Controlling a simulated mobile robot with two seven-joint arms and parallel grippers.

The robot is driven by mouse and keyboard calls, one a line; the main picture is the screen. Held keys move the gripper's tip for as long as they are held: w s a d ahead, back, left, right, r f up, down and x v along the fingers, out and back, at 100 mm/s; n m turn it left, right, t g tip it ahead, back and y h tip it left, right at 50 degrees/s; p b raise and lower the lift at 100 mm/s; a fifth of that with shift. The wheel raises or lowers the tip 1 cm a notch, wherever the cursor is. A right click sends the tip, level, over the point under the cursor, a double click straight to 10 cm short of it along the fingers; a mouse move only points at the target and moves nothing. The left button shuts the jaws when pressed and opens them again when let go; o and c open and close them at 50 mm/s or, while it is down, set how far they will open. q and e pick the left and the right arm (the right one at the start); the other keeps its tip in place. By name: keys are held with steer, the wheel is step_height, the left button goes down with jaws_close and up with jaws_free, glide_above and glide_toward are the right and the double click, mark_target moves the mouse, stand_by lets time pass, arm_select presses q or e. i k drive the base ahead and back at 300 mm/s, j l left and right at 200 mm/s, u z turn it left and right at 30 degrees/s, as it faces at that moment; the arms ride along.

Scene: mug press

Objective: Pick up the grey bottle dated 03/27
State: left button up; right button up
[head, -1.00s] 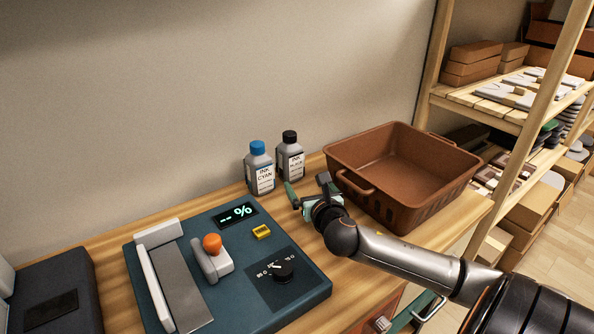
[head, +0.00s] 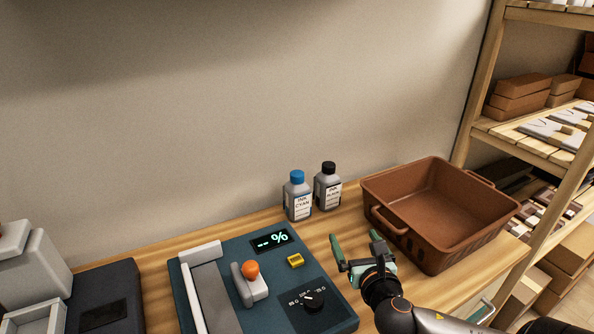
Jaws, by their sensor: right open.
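Two grey bottles stand upright side by side on the wooden bench against the wall. One is a bottle with a blue cap (head: 297,197), labelled INK CYAN. The other is a bottle with a black cap (head: 327,187), to its right and slightly farther back; its label starts with INK. The dates on both labels are too small to read. My right gripper (head: 356,243) is open and empty, in front of the black-capped bottle and slightly to its right, apart from both bottles. Its two green fingers point toward the wall. My left gripper is out of view.
A brown bin (head: 437,252) stands right of the bottles, close to my right gripper. A blue press panel (head: 225,258) with an orange-knobbed lever (head: 251,273) lies front left. Wooden shelves (head: 482,85) stand at right. Some bench is clear between panel and bin.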

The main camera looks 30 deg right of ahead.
mark_target(297, 196)
steer(key=k+j, duration=0.65)
steer(key=k, duration=0.25)
